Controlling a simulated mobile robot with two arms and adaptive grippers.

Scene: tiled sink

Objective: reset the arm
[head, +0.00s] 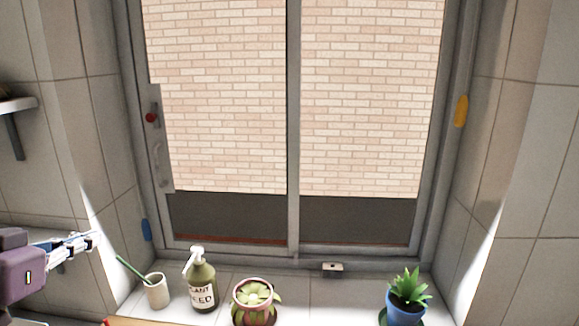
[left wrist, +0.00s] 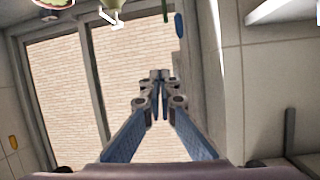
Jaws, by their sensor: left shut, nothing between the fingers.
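My left gripper (head: 92,240) comes in at the lower left of the head view, pointing right, in front of the tiled wall. In the left wrist view my left gripper (left wrist: 159,76) shows its two blue-sided fingers meeting at the tips, shut with nothing between them. It is to the left of the cup on the sill and apart from it. My right gripper is in neither view.
On the tiled sill stand a cup (head: 156,292) with a green stick, a plant feed bottle (head: 203,288), a succulent pot (head: 256,302) and a blue pot (head: 406,303). A window (head: 293,130) rises behind. A shelf (head: 18,105) juts from the left wall.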

